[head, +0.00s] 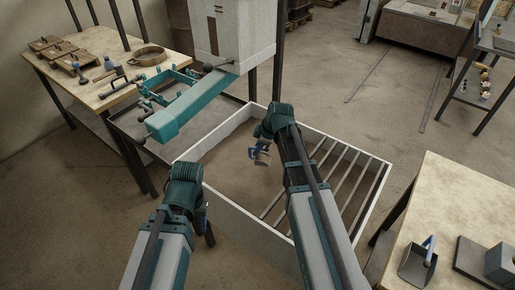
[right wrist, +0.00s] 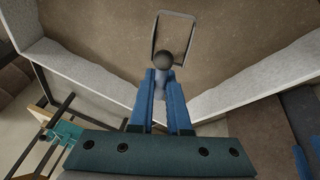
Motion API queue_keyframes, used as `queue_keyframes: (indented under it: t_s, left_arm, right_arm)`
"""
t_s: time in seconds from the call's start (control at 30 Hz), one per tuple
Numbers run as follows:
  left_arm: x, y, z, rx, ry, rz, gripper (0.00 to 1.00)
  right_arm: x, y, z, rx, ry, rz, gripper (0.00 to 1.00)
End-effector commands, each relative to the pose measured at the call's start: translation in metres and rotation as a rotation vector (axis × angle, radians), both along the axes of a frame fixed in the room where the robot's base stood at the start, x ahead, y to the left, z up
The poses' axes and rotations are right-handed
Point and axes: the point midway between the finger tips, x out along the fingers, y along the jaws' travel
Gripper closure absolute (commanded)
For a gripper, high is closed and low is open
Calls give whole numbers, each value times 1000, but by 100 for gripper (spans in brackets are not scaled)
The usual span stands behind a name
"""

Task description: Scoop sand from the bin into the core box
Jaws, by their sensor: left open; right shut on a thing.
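The sand bin (head: 228,212) is a pale-walled box in the middle of the head view, with brown sand on its floor. My right gripper (head: 258,153) is over the sand. It is shut on a small scoop (head: 263,159). In the right wrist view, the blue fingers (right wrist: 166,95) close on the scoop's handle behind a dark round knob, and the scoop's rectangular rim (right wrist: 154,36) shows ahead over brown sand. I cannot tell whether the scoop holds sand. My left gripper (head: 208,230) is open and empty beside the bin's near left wall. I cannot tell which thing is the core box.
Slats (head: 335,180) span the bin's right part. A teal-armed machine (head: 190,105) stands behind left, near a wooden bench (head: 100,95) with tools. Open floor lies behind.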

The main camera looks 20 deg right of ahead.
Motion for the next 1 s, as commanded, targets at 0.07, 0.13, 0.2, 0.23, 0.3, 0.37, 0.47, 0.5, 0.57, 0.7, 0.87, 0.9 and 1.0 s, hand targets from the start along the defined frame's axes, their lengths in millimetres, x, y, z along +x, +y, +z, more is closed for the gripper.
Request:
queue_keyframes:
  t_s: [0.07,0.13,0.2,0.23,0.3,0.37,0.47,0.5,0.57,0.7,0.87,0.9,1.0]
  left_arm:
    - [0,0,14,0,0,0,50]
    - [0,0,19,0,0,0,50]
    - [0,0,24,0,0,0,50]
    - [0,0,26,0,0,0,50]
    - [0,0,28,0,0,0,50]
    - [0,0,30,0,0,0,50]
    - [0,0,32,0,0,0,50]
    - [0,0,32,0,0,0,50]
    - [0,0,32,0,0,0,50]
    - [0,0,31,0,0,0,50]
    - [0,0,31,0,0,0,50]
    - [0,0,31,0,0,0,50]
    - [0,0,32,0,0,0,50]
  right_arm:
    - [0,0,14,-3,1,0,100]
    - [0,0,19,-4,3,0,100]
    - [0,1,23,-6,4,0,100]
    - [0,1,25,-6,4,0,100]
    - [0,1,28,-8,5,0,100]
    - [0,1,30,-9,5,-1,100]
    - [0,1,31,-9,5,-1,100]
    - [0,1,31,-10,5,-1,100]
    - [0,1,31,-10,5,-1,100]
    - [0,1,31,-10,5,0,100]
    - [0,1,31,-10,5,0,100]
    - [0,1,31,-10,5,0,100]
    - [0,1,31,-10,5,0,100]
